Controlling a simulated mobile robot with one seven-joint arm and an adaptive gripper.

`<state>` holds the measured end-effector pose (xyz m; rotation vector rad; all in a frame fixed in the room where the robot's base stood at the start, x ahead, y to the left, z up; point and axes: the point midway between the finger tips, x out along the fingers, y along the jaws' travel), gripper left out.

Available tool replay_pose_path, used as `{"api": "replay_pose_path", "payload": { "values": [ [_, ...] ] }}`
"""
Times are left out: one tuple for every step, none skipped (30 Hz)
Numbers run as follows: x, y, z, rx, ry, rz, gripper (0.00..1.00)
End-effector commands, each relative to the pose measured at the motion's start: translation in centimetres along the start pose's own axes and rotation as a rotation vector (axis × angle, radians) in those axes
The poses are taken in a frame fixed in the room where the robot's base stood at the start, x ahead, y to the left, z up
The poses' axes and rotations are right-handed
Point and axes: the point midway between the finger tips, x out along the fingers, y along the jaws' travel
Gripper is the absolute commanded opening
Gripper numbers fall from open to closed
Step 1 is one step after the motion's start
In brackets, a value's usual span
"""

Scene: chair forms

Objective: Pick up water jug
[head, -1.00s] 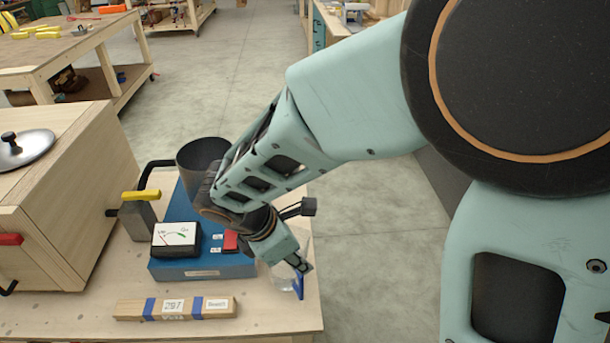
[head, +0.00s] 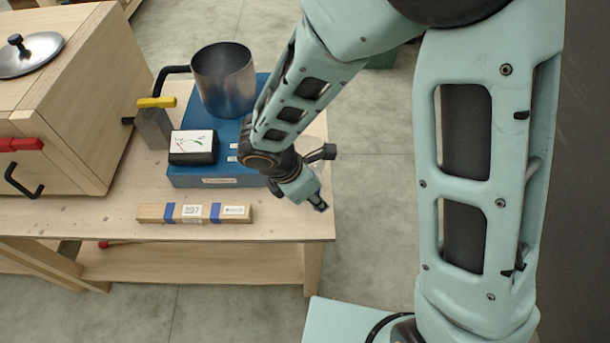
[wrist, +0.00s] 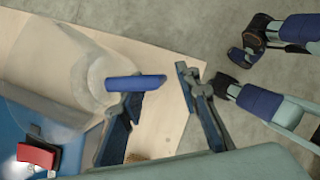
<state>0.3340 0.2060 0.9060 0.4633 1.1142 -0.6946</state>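The water jug (wrist: 85,75) is a clear, see-through vessel at the left of the wrist view, with a blue handle (wrist: 136,83). My gripper (wrist: 158,88) is open, its two fingers spread. The blue handle overlaps the tip of the left finger; the right finger stands apart from it across a gap. I cannot tell whether the left finger touches the handle. In the head view my gripper (head: 318,203) is at the right end of the workbench, and my arm hides most of the jug there.
A large wooden box (head: 75,120) is at left. Open floor lies to the right.

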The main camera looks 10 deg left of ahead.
Motion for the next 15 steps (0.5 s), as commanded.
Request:
{"api": "replay_pose_path", "payload": {
  "values": [
    [0.74, -0.06, -0.06, -0.001, 0.000, -0.002, 0.30],
    [0.98, -0.05, -0.04, -0.001, 0.000, -0.001, 0.30],
    [1.22, -0.06, -0.04, 0.000, 0.000, -0.002, 0.30],
    [1.34, -0.05, -0.04, -0.001, 0.000, -0.001, 0.30],
    [1.41, -0.04, -0.03, -0.001, 0.000, -0.001, 0.30],
    [1.43, -0.03, -0.02, -0.001, -0.001, 0.000, 0.30],
    [1.43, -0.02, -0.01, -0.001, -0.001, 0.000, 0.30],
    [1.41, -0.01, -0.01, -0.001, -0.001, 0.001, 0.30],
    [1.40, -0.01, 0.00, -0.001, -0.001, 0.001, 0.30],
    [1.40, -0.01, 0.00, -0.001, -0.001, 0.000, 0.30],
    [1.39, -0.01, 0.00, -0.001, -0.001, 0.000, 0.30],
    [1.39, -0.01, 0.00, 0.000, -0.001, 0.000, 0.26],
    [1.39, -0.01, 0.01, 0.000, -0.001, 0.000, 0.23],
    [1.38, -0.01, 0.01, 0.000, -0.001, 0.000, 0.19],
    [1.38, -0.01, 0.01, 0.000, -0.001, 0.000, 0.15]
  ]
}}
